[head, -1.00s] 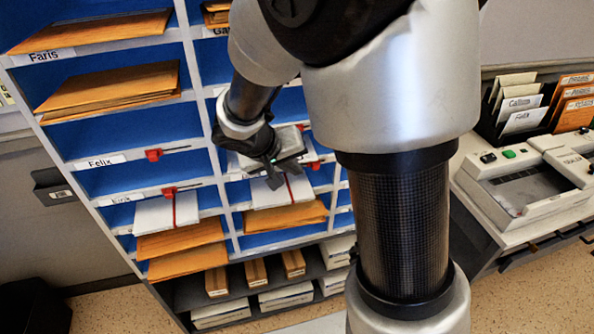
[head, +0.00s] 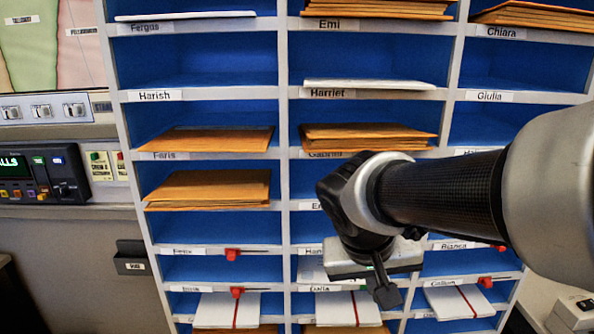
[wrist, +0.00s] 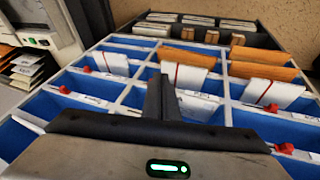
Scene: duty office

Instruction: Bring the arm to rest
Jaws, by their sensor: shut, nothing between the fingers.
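My gripper (head: 383,283) hangs from my arm in front of the lower middle of the pigeonhole rack (head: 283,190). It points downward, its fingers are together and nothing is held. In the wrist view the closed fingers (wrist: 162,95) stand out over the rack's lower rows. Part of the rack's middle and right columns is hidden behind my arm in the head view. Whether the gripper touches the rack cannot be told.
White bundles with red bands (head: 233,310) and orange envelopes (head: 207,187) lie in the compartments. Red tabs (head: 232,254) stick out at some shelf fronts. A control panel (head: 45,177) is at the left. A machine (wrist: 38,30) shows at the wrist view's upper left.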

